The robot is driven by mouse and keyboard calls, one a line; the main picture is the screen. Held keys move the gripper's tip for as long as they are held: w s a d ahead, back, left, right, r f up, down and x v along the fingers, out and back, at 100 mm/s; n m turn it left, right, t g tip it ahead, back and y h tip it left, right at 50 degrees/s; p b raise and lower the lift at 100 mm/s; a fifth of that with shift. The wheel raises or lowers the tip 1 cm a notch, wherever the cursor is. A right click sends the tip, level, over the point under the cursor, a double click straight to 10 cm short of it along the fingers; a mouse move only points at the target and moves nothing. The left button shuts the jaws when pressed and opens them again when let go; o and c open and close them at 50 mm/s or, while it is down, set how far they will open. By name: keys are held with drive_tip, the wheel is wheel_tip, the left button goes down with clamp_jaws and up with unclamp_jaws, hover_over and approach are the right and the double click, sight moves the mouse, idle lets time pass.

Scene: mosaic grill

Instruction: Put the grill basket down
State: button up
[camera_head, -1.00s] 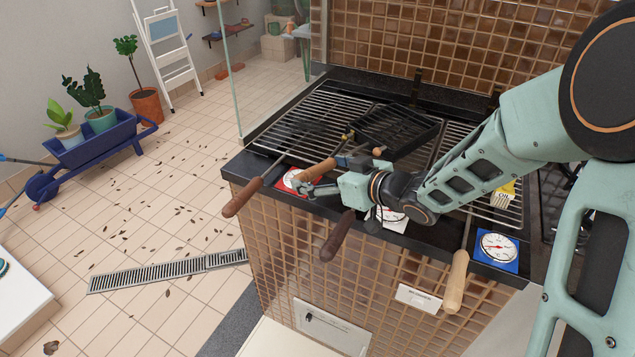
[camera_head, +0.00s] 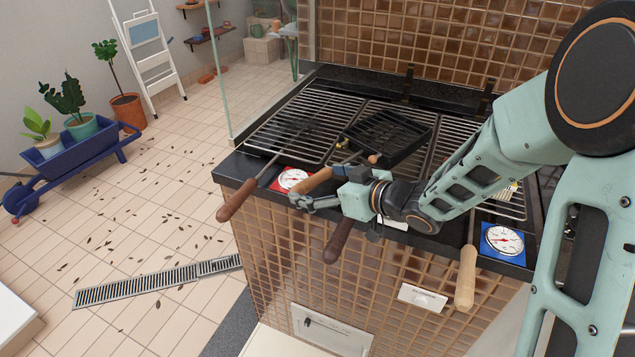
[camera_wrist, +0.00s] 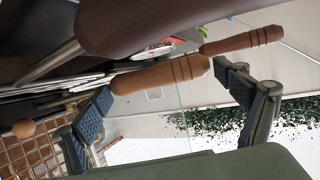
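The black grill basket (camera_head: 388,139) rests on the grill grate, near its middle. Its light-brown wooden handle (camera_head: 314,181) points toward the front left edge; the handle also shows in the wrist view (camera_wrist: 160,76). My gripper (camera_head: 322,181) is at this handle, at the front of the grill. In the wrist view my gripper (camera_wrist: 168,100) has its two fingers wide apart, with the light-brown handle lying across the space between them. I cannot tell whether a finger touches it.
A dark-brown handle (camera_head: 237,199) lies left of my gripper and another dark-brown handle (camera_head: 338,242) is below it. A pale handle (camera_head: 466,278) and a blue-framed dial (camera_head: 503,240) are at right. A red-framed dial (camera_head: 292,179) is close by. Grate (camera_head: 287,123) at left is mostly free.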

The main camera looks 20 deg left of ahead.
drive_tip(key=shift+o, duration=0.6)
drive_tip(key=shift+r, duration=0.25)
drive_tip(key=p+v, duration=0.1)
drive_tip(key=v, duration=1.1)
drive_tip(key=shift+p, duration=0.35)
